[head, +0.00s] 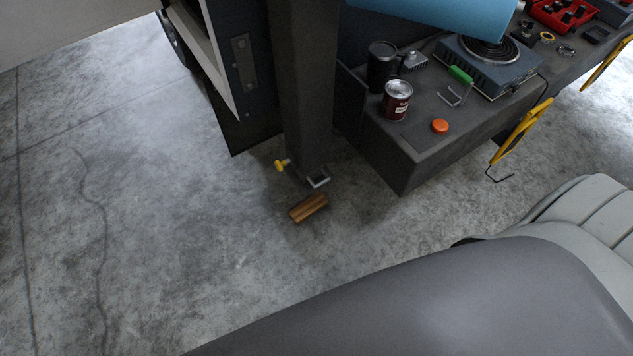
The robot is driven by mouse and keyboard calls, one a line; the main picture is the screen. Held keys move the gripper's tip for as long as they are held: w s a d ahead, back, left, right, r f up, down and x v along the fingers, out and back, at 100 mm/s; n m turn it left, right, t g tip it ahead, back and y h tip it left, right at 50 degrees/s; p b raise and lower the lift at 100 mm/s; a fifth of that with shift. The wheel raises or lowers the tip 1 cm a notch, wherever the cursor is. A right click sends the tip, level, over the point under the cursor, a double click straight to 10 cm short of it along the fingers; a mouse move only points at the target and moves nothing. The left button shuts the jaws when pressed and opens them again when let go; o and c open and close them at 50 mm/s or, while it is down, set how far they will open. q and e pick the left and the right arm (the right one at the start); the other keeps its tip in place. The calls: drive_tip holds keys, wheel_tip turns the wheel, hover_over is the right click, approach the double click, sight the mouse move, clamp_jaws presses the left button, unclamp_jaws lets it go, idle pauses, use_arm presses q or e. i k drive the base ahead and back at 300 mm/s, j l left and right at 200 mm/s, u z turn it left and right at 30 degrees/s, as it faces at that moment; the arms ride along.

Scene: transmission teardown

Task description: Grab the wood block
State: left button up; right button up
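The wood block (309,208) is a small brown block with visible grain. It lies on the concrete floor near the middle of the head view, just in front of the foot of a dark square post (304,90). Nothing is touching it from above. Neither of my grippers shows in this view, so I cannot see whether they are open or shut.
A yellow knob (281,165) sticks out low on the post. A dark bench (400,165) to the right holds a red can (396,100), a dark cup (381,66), an orange cap (439,126) and a hot plate (489,62). Floor left of the block is clear.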

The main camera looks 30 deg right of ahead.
sight(314, 204)
drive_tip(key=z, duration=0.7)
drive_tip(key=j, duration=0.15)
